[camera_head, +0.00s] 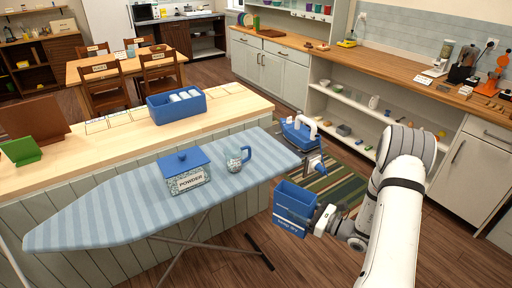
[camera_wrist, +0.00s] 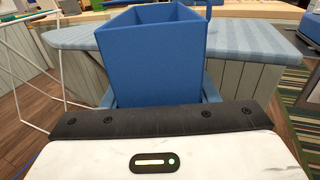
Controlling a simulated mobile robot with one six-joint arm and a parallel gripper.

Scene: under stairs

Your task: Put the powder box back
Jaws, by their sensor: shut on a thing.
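A box labelled POWDER (camera_head: 188,180), with a patterned body and a blue lid, stands upright on the striped ironing board (camera_head: 110,208). My gripper (camera_head: 316,216) is shut on an open-topped blue box (camera_head: 292,210) whose front label seems to read "keep dry". I hold this blue box upright, in the air past the board's right end. It fills the middle of the wrist view (camera_wrist: 152,62), with a light blue finger on each side. Its inside bottom is hidden.
A clear measuring jug (camera_head: 236,160) with a blue handle stands beside the POWDER box. A blue bin (camera_head: 176,104) with white rolls sits on the wooden counter (camera_head: 245,108). A striped rug (camera_head: 340,188) lies on the floor.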

